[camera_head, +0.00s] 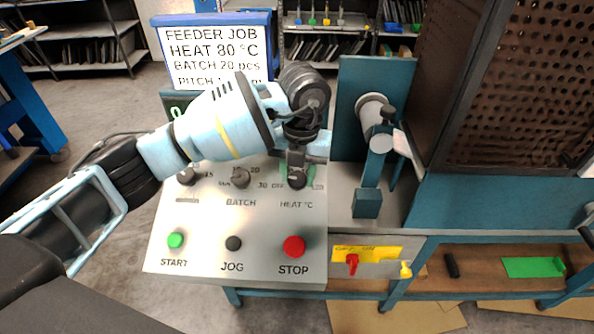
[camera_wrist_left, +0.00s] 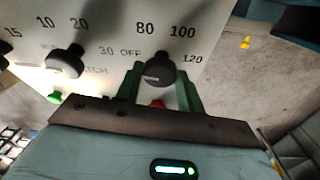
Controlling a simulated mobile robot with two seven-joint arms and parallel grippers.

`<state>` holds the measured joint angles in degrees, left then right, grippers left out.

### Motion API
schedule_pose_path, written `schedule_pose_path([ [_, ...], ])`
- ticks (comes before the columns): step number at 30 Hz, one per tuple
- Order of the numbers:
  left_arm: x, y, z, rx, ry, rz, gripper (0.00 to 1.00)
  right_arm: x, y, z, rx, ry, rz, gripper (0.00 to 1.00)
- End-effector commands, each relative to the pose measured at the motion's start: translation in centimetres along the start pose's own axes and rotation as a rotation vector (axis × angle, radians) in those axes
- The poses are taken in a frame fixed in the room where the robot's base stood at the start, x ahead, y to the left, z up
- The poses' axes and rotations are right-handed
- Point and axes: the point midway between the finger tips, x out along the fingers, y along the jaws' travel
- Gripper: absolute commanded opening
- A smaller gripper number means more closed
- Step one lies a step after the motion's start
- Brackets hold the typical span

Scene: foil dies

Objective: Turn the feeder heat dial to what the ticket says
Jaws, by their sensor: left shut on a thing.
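The ticket (camera_head: 213,52) at the panel's back reads "FEEDER JOB, HEAT 80 °C, BATCH 20 pcs"; its PITCH line is partly hidden by my left arm. The dark heat dial (camera_head: 297,181) sits above the "HEAT °C" label on the sloped panel. It also shows in the left wrist view (camera_wrist_left: 157,68), with OFF, 80, 100 and 120 printed around it. My left gripper (camera_head: 297,170) is shut on this dial, with one green finger on each side in the wrist view (camera_wrist_left: 160,88). I cannot tell for sure which mark the dial points to. My right gripper is not in view.
The batch dial (camera_head: 240,178) and another dial (camera_head: 187,175) stand left of the heat dial. The START (camera_head: 175,240), JOG (camera_head: 233,243) and red STOP (camera_head: 293,246) buttons line the panel's front. A teal mechanism (camera_head: 378,150) stands close on the right.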

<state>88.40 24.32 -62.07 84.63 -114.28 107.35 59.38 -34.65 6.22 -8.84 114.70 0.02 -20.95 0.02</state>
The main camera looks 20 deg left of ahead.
Motion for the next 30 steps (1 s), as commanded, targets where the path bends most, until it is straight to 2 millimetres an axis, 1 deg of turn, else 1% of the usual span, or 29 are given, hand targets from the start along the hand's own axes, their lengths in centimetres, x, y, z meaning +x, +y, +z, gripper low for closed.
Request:
schedule_pose_path([
  [1, -0.3, 0.0, 0.0, 0.036, -0.001, 0.014, 0.15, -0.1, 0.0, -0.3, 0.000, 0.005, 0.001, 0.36],
  [6, -0.3, -0.1, 0.0, 0.181, -0.001, 0.062, 0.15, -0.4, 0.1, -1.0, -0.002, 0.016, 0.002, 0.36],
  [18, -0.1, -0.3, -0.1, 0.536, 0.000, 0.177, 0.15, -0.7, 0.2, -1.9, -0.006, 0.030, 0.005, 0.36],
  [24, 0.0, -0.4, -0.2, 0.679, 0.001, 0.223, 0.15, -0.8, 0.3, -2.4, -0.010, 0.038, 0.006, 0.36],
  [30, 0.0, -0.5, -0.2, 0.777, 0.000, 0.254, 0.15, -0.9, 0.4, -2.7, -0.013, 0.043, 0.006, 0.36],
])
